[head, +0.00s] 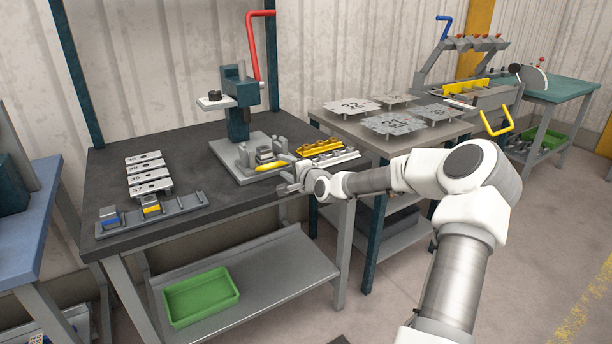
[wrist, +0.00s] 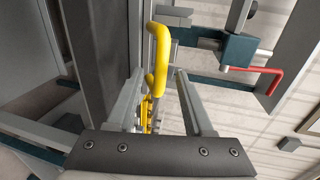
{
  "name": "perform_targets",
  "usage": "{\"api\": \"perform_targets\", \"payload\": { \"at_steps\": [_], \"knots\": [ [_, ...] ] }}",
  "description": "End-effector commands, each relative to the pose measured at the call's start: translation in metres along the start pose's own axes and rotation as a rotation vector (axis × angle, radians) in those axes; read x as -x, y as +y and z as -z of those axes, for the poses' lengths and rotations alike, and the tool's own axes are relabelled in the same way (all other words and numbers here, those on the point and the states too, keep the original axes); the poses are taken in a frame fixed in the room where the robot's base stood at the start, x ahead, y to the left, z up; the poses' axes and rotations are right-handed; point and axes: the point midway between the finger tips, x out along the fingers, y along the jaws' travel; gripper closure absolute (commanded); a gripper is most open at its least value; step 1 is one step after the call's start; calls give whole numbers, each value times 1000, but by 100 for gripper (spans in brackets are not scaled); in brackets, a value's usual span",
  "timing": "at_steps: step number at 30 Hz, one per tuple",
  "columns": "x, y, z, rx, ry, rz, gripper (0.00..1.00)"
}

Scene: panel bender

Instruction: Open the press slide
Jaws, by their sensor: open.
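The press (head: 240,105) stands on the dark workbench, with a teal column and a red lever (head: 258,45) raised at its top. At its foot is a grey base plate with a grey slide fixture (head: 262,152). A yellow handle (head: 270,167) sticks out from the fixture toward the front. My gripper (head: 285,183) is in front of the handle, near the bench's front edge. In the wrist view, the yellow handle (wrist: 157,65) lies between the spread fingers (wrist: 158,80). The fingers are apart; contact with the handle cannot be told. The red lever (wrist: 265,72) shows at right.
Numbered plates (head: 150,175) and a grey rail (head: 155,213) with blue and yellow blocks lie on the left of the bench. A yellow-and-grey toothed strip (head: 325,150) lies close right of the fixture. A green bin (head: 202,295) is on the lower shelf.

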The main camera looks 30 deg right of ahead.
Motion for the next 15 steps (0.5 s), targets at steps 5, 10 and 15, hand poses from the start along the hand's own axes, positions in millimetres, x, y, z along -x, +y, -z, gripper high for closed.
{"api": "perform_targets", "payload": {
  "at_steps": [5,10,15],
  "knots": [
    [38,-2,2,0,3,-1,48],
    [72,-2,2,0,3,-2,48],
    [103,-1,2,0,3,-2,48]
  ]
}}
